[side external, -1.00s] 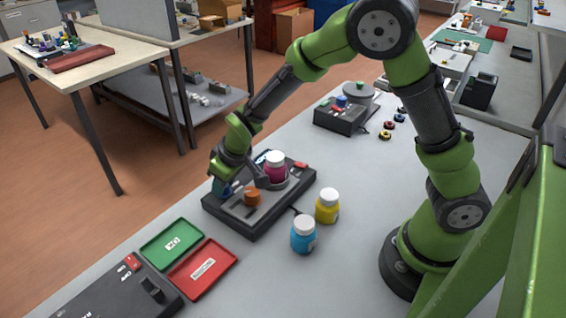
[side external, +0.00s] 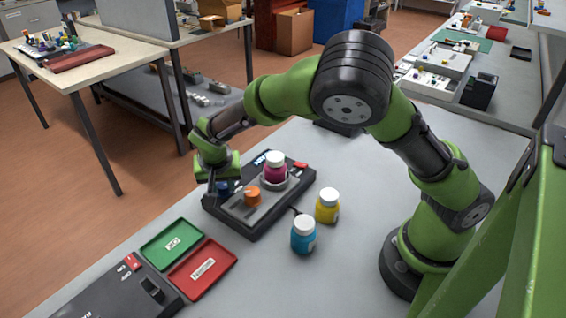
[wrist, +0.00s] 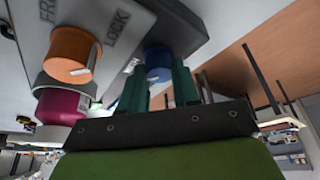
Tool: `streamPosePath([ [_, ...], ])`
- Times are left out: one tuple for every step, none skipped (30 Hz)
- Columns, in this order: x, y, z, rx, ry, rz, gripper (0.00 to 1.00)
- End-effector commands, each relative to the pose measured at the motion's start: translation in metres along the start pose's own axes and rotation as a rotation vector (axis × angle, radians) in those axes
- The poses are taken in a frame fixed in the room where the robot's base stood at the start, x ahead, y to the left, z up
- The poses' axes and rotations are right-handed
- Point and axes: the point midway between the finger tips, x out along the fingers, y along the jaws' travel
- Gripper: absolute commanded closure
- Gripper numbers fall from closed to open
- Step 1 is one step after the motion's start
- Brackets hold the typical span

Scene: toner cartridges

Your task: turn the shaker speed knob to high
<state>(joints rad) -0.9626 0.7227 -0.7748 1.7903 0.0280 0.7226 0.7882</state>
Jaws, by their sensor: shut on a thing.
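The dark shaker (side external: 262,222) stands on the grey table with a magenta bottle (side external: 275,173) with a white cap on it. An orange knob (side external: 252,196) with a pale pointer stands on the shaker; the words "LOCK" and part of "FREE" show beside it in the wrist view. A blue knob (side external: 222,188) stands at the shaker's left end. It also shows in the wrist view (wrist: 157,62), with a pale pointer mark. My gripper (wrist: 160,84) has its green fingers on either side of the blue knob, shut on it. Any speed marking around the blue knob is hidden.
A blue bottle (side external: 303,236) and a yellow bottle (side external: 327,207) stand upright right of the shaker. A green tray (side external: 158,258) and a red tray (side external: 186,279) lie at the front left, beside a dark box with a switch (side external: 151,289).

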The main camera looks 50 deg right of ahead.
Motion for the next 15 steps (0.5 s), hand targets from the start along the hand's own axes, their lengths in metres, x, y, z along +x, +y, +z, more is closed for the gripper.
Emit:
streamPosePath([
  [-0.0001, 0.0, 0.0004, 0.024, -0.001, 0.012, 0.99],
  [-0.0001, -0.0001, 0.0004, 0.038, -0.001, 0.017, 0.99],
  [-0.0002, -0.0003, 0.0005, 0.056, -0.002, 0.024, 0.99],
  [-0.0002, -0.0004, 0.0006, 0.067, -0.002, 0.029, 0.99],
  [-0.0002, -0.0005, 0.0006, 0.078, -0.002, 0.033, 0.99],
  [-0.0001, -0.0005, 0.0006, 0.091, -0.002, 0.038, 0.99],
  [0.0, -0.0004, 0.0007, 0.098, -0.002, 0.042, 0.99],
  [0.0, -0.0004, 0.0008, 0.106, -0.003, 0.045, 0.99],
  [0.0, -0.0003, 0.0008, 0.115, -0.003, 0.049, 0.99],
  [0.0, -0.0004, 0.0008, 0.12, -0.003, 0.05, 0.99],
  [0.0, -0.0005, 0.0008, 0.125, -0.003, 0.052, 0.99],
  [0.0, -0.0005, 0.0007, 0.129, -0.003, 0.054, 0.99],
  [0.0, -0.0006, 0.0007, 0.132, -0.003, 0.055, 0.99],
  [-0.0001, -0.0006, 0.0008, 0.134, -0.003, 0.055, 0.99],
  [-0.0001, -0.0006, 0.0008, 0.136, -0.003, 0.056, 0.99],
])
